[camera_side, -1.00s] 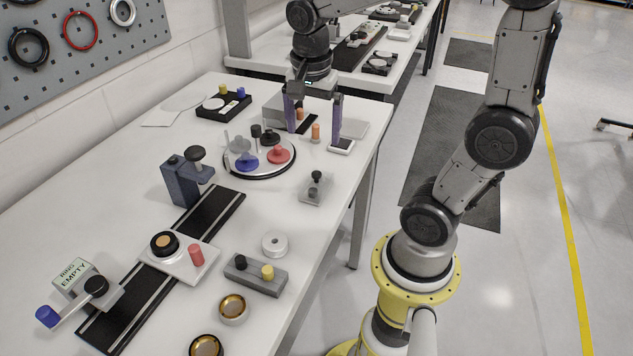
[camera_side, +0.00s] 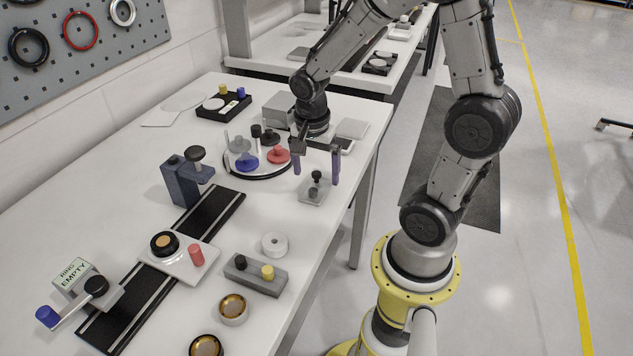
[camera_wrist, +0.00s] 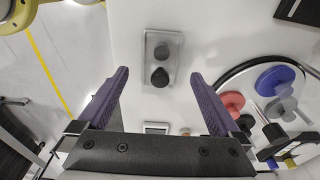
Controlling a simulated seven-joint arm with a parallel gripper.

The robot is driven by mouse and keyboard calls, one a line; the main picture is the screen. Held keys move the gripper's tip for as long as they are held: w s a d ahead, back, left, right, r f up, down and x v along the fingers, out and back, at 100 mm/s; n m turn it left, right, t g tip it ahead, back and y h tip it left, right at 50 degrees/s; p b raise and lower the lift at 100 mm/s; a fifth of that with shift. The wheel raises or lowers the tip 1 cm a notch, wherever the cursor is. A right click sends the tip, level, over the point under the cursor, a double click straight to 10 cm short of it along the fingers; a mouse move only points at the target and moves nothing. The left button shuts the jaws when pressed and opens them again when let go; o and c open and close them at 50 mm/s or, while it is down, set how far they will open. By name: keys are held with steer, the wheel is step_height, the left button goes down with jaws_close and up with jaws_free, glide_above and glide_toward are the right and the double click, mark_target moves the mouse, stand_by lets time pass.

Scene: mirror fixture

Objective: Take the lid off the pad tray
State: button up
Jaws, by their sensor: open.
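The pad tray looks to be the small clear tray (camera_side: 311,198) near the table's right edge. A black knob (camera_side: 317,176) stands up on it, apparently the handle of a clear lid; a second dark round shape lies lower. The tray shows in the wrist view (camera_wrist: 151,40), with the black knob (camera_wrist: 160,77) at its near end. My gripper (camera_side: 316,179) is open and empty over the tray, pointing down. Its purple fingers appear on either side of the knob, apart from it. I cannot tell the exact height between fingertips and knob.
A round turntable (camera_side: 262,176) with blue, red and grey knobbed pieces stands close by on the left. A grey block (camera_side: 255,275) with black and yellow knobs and a white ring (camera_side: 275,244) lie nearer the camera. A clamp stand (camera_side: 183,180) is further left.

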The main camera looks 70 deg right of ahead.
steer(key=shift+d+f, duration=0.15)
steer(key=shift+f, duration=1.15)
steer(key=c, duration=1.4)
steer(key=shift+r, duration=0.1)
